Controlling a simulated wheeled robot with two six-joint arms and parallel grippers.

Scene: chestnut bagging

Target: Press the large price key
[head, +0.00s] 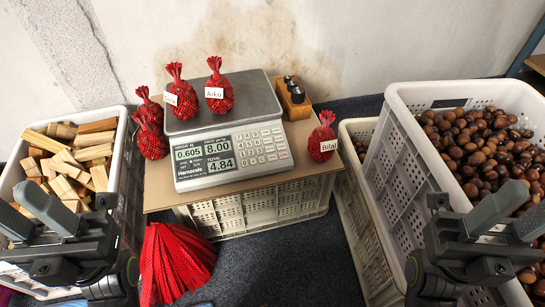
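The scale (231,165) stands on a board over an upturned crate. Its display (205,157) reads weight 0.605, price 8.00 and total 4.84. Its keypad (262,144) has several pale keys right of the display; I cannot read which one is the large price key. Two red net bags sit on the scale's plate: one labelled Aiko (218,92) and one (180,99) whose label is hard to read. My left gripper (30,214) is open and empty over the wood crate. My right gripper (513,213) is open and empty over the chestnut crate. Both are well away from the keypad.
A red bag labelled Bilal (322,141) stands right of the scale, other red bags (151,140) left. A wooden holder with dark-topped items (293,100) is behind. Empty red nets (175,262) hang in front. Crates hold wood pieces (80,155) and chestnuts (480,150).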

